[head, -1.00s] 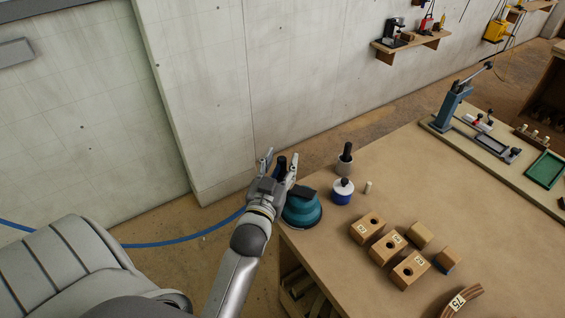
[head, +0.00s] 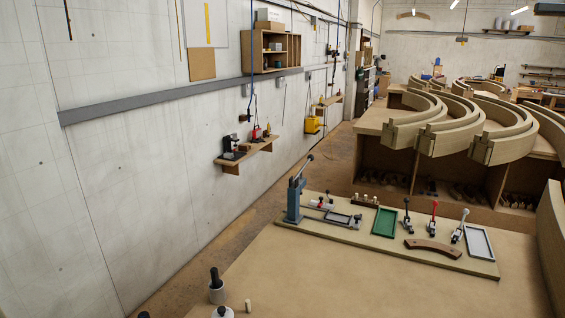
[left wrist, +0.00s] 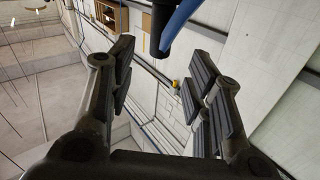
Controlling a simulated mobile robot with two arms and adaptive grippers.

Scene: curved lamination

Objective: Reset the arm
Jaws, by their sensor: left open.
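My left gripper (left wrist: 158,88) shows in the left wrist view with its two padded fingers spread wide apart. No object is held between the pads. A blue hose with a dark end (left wrist: 162,38) hangs at the top of that view, in the gap between the fingers as seen from the camera; I cannot tell how near it is.
The workbench (head: 330,275) is largely bare in front. A board carries a blue lever press (head: 294,200), a green tray (head: 384,222), several toggle clamps and a curved wooden piece (head: 433,248). Curved laminations (head: 445,135) lie behind.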

